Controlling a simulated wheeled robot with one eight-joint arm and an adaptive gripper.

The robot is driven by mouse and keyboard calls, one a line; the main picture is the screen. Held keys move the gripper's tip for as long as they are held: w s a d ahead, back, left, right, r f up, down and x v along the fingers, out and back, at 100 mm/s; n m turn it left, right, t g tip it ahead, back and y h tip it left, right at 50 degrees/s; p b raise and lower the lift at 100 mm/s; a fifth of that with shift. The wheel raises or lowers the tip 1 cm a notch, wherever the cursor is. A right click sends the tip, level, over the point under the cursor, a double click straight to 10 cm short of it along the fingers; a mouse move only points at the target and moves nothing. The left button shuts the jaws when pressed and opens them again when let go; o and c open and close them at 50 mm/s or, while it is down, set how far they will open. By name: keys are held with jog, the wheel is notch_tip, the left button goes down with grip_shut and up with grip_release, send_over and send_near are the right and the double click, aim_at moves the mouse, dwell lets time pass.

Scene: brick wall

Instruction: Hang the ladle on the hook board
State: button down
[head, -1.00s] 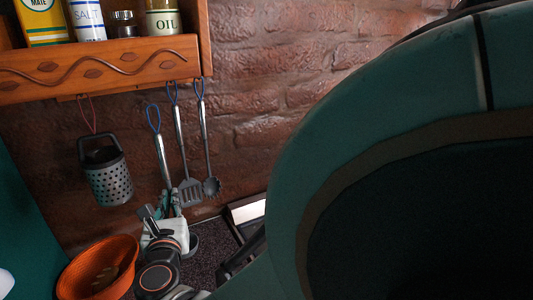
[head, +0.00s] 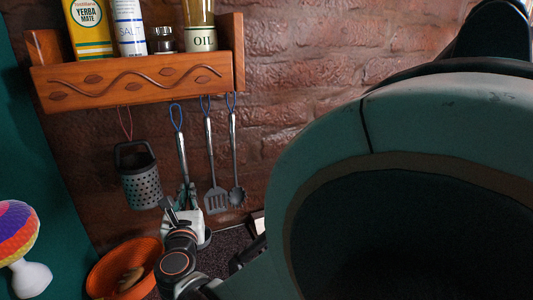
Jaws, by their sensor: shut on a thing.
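My gripper (head: 190,196) is shut on the handle's lower part. The hook board is the wooden shelf rail (head: 140,82) on the brick wall. The ladle's loop is at the rail's lower edge, left of the hung spatula's loop; I cannot tell whether it is on a hook. The hooks are too small to make out.
A slotted spatula (head: 216,200) and a slotted spoon (head: 237,195) hang close to the ladle's right. A grater (head: 140,183) hangs to its left. An orange basket (head: 110,270) stands below. Jars and boxes stand on the shelf. My arm hides much of the right side.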

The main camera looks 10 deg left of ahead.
jog(key=shift+w+a+r+p, duration=0.25)
jog(key=shift+w+a+p, duration=0.1)
jog(key=shift+w, duration=0.25)
jog(key=shift+w+a+r+p, duration=0.25)
jog(key=shift+w+a+r, duration=0.1)
jog(key=shift+w, duration=0.3)
jog(key=shift+w+a+r+p, duration=0.2)
jog(key=shift+w+a+p, duration=0.15)
jog(key=shift+w, duration=0.25)
jog(key=shift+r, duration=0.1)
jog(key=shift+a+b+x, duration=0.15)
jog(key=shift+b+x, duration=0.2)
jog(key=shift+x, duration=0.4)
jog(key=shift+a+b+x, duration=0.15)
jog(key=shift+b+x, duration=0.2)
jog(key=shift+x, duration=0.4)
dwell(1.5)
jog(key=shift+f+b, duration=0.7)
dwell(0.8)
dwell(0.4)
